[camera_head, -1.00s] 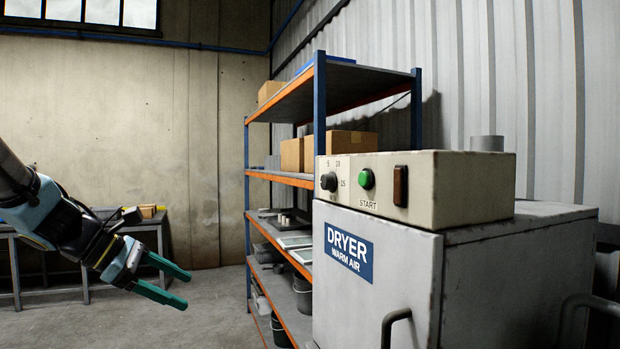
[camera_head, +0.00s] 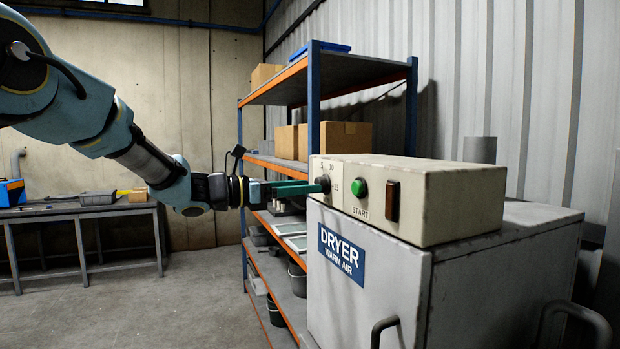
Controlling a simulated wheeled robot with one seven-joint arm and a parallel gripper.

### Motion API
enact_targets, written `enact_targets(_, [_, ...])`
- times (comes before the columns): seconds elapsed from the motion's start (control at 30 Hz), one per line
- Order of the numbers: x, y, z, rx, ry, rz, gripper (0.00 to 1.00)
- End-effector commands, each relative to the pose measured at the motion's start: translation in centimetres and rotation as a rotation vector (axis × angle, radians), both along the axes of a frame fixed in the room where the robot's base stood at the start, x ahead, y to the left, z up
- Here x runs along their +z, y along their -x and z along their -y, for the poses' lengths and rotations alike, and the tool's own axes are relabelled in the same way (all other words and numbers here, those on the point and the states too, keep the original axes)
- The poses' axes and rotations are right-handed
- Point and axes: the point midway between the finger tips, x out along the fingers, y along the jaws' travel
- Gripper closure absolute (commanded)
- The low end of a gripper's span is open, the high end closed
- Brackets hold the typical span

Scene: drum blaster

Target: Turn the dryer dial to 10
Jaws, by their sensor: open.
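The dryer (camera_head: 362,272) is a grey cabinet at the right with a cream control box (camera_head: 460,205) on top. Its black dial (camera_head: 325,184) is at the left end of the box's front face, with the numbers 5, 10 and 15 around it. The dial's pointer is too small to read. My gripper (camera_head: 312,187) has green fingers and is open. Its fingertips are right at the dial, one finger above the other in the picture. I cannot tell whether they touch the dial. The fingers partly cover the dial's left side.
The green START button (camera_head: 359,187) and a dark red-brown switch (camera_head: 392,201) are right of the dial. A blue and orange shelf rack (camera_head: 313,110) with cardboard boxes stands behind my gripper. A workbench (camera_head: 85,212) is at the left. The floor between is clear.

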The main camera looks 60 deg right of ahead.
Motion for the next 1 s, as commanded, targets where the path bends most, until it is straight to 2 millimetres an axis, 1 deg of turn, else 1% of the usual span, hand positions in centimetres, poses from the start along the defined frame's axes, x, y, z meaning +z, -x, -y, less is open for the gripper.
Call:
enact_targets(0.03, [0.2,0.4,0.6,-0.001,-0.001,0.0,0.24])
enact_targets(0.1, [0.2,0.8,1.1,0.0,0.0,0.0,0.24])
enact_targets(0.2, [0.1,1.1,1.5,0.0,0.0,0.0,0.24])
enact_targets(0.5, [-0.1,1.2,1.7,0.001,0.0,0.001,0.24])
enact_targets(0.57, [-0.1,1.2,1.7,0.001,0.0,0.001,0.3])
enact_targets(1.0, [0.0,1.2,1.7,0.001,0.0,0.001,0.8])
